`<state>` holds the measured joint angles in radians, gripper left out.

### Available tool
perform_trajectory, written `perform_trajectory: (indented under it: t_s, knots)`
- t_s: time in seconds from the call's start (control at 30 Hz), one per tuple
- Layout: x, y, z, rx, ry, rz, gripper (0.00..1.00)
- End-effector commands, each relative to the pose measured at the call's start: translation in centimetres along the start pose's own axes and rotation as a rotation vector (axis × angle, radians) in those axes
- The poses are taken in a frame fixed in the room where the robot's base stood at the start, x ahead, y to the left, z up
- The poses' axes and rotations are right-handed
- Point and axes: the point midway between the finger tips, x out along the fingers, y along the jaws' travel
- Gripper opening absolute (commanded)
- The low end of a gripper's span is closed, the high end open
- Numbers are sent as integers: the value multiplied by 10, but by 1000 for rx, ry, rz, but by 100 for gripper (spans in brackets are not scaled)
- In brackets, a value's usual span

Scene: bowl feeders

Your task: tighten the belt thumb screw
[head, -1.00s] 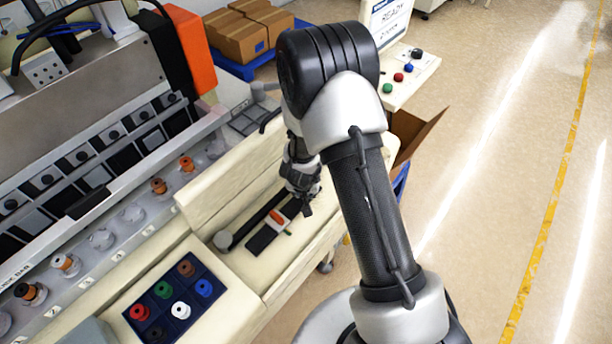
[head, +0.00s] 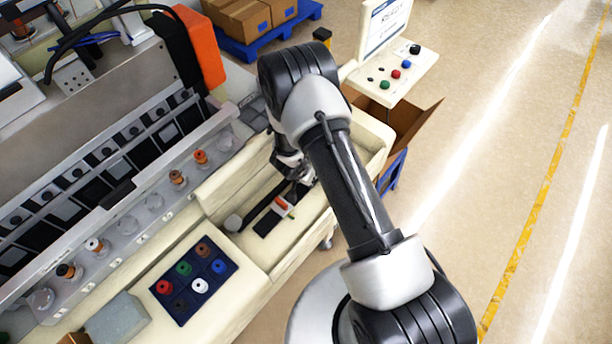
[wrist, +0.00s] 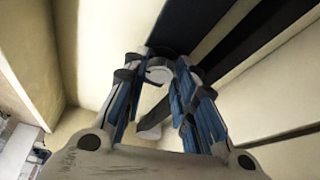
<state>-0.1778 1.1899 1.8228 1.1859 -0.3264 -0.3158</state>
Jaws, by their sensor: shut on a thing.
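My gripper (head: 302,178) is low in the cream trough, at the far end of the dark belt (head: 262,207). In the wrist view my gripper (wrist: 155,76) is closed around a small pale round piece (wrist: 160,73), probably the belt thumb screw. The fingers cover most of it, so its shape and seating cannot be told. The belt (wrist: 245,48) runs as a dark band to the upper right there. In the head view, a grey round end piece (head: 234,222) sits at the belt's near end.
An orange-and-green piece (head: 281,203) lies beside the belt, close to my gripper. The cream trough walls (head: 225,190) stand close around it. A blue tray of coloured spools (head: 175,308) is at the near left. A button panel (head: 400,75) stands behind.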

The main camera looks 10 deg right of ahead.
Motion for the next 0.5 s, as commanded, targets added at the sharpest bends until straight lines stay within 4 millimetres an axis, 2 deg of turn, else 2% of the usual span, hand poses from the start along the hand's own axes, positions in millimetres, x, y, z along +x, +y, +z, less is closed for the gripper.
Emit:
perform_trajectory:
  t_s: [0.2, 0.23, 0.5]
  knots:
    - [0, 0, -1, 0, 2, -1, 2]
    - [0, 0, -1, 0, 2, -1, 27]
    - [0, 0, 0, -1, 1, 0, 45]
